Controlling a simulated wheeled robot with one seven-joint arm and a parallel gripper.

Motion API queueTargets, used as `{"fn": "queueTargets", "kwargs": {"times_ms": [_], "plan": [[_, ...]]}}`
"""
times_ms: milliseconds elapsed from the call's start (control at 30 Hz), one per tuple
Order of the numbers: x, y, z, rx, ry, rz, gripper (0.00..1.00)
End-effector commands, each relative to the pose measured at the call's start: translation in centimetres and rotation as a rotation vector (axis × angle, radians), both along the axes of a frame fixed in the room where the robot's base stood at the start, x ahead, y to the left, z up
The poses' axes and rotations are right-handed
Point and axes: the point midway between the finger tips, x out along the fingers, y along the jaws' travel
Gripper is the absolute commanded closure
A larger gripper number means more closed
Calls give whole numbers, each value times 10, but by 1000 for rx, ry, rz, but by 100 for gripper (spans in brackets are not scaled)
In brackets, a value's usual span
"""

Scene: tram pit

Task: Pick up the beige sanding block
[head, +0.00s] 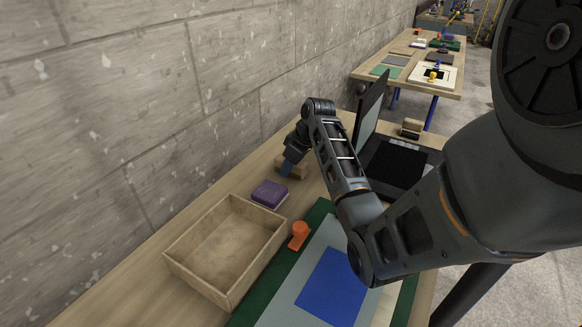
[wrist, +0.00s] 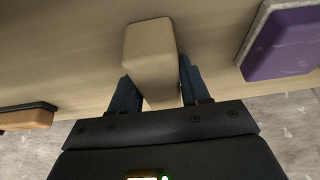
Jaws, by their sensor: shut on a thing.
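The beige sanding block (wrist: 150,52) is between the two fingers of my gripper (wrist: 153,92) in the wrist view. The fingers are shut on its sides. In the head view my gripper (head: 287,168) is low over the table near the wall, with the beige block (head: 294,172) partly hidden behind it. I cannot tell whether the block touches the table.
A purple block (head: 270,193) lies close by, left of an orange-handled tool (head: 299,234). An empty wooden tray (head: 176,262) stands in front. A laptop-like case (head: 396,163) is open to the right. The wall (head: 150,110) runs close along the left.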

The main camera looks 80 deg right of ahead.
Motion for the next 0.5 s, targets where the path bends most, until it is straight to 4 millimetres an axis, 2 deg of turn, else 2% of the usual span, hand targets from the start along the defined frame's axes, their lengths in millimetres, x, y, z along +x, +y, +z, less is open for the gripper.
{"fn": "queueTargets", "kwargs": {"times_ms": [33, 167, 400, 500], "plan": [[0, 0, 0, 0, 0, 0, 75], [0, 0, 0, 0, 0, 0, 85], [0, 0, 1, -1, -1, -1, 85], [1, -1, 11, -3, -1, 0, 85]]}}
